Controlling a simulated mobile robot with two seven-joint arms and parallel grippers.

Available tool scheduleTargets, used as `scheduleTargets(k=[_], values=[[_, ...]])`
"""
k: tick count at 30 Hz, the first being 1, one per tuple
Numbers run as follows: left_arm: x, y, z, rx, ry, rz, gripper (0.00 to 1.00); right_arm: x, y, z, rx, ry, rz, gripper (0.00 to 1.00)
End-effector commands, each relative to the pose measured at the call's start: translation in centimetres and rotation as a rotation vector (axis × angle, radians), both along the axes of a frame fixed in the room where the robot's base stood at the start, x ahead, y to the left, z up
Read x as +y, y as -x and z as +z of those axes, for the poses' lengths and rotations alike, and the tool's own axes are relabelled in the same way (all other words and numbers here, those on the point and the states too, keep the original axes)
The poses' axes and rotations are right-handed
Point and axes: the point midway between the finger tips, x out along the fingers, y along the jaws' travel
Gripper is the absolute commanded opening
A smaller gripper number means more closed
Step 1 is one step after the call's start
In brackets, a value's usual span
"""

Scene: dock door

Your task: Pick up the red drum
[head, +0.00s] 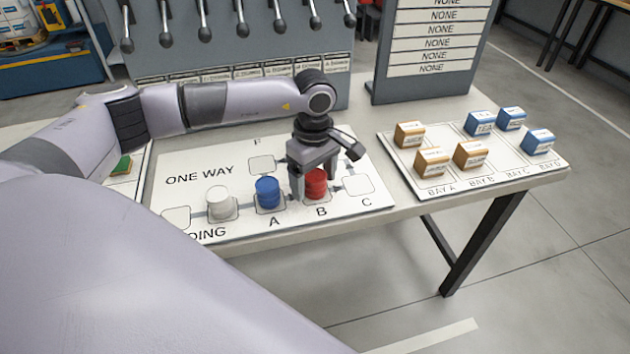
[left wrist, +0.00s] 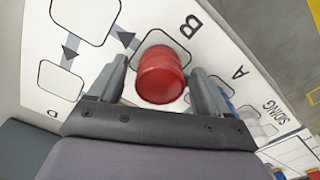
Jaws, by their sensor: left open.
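The red drum (head: 316,184) stands upright on the square marked B on the white "ONE WAY" board (head: 375,205). My left gripper (head: 313,186) points down over it, with a finger on either side, and hides part of it in the head view. In the left wrist view, the red drum (left wrist: 160,75) sits between the two open fingers of my left gripper (left wrist: 160,85), with some space visible beside it. My right gripper is not in view.
A blue drum (head: 267,192) stands on A, close left of the gripper, and a white drum (head: 219,203) stands further left. Square C (head: 357,186) is empty. Orange and blue boxes stand on a bay board (head: 500,176) at right. A lever panel (head: 235,55) rises behind.

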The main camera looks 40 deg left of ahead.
Motion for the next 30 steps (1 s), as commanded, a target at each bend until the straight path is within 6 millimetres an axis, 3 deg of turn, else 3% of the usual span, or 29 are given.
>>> scheduleTargets(k=[8,12,14,24,30], values=[[0.0,0.0,-0.4,-0.001,0.001,-0.001,0.78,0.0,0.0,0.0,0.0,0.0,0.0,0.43],[0.0,0.0,-0.4,-0.001,0.001,-0.001,0.33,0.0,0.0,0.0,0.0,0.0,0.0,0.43],[-0.1,0.0,-0.4,-0.001,0.001,-0.001,0.18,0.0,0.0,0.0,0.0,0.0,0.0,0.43],[-0.1,-0.1,-0.1,-0.003,0.002,-0.001,0.17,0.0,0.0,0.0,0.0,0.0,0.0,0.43],[0.0,-0.1,1.8,-0.005,0.001,0.0,0.17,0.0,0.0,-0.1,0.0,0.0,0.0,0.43]])
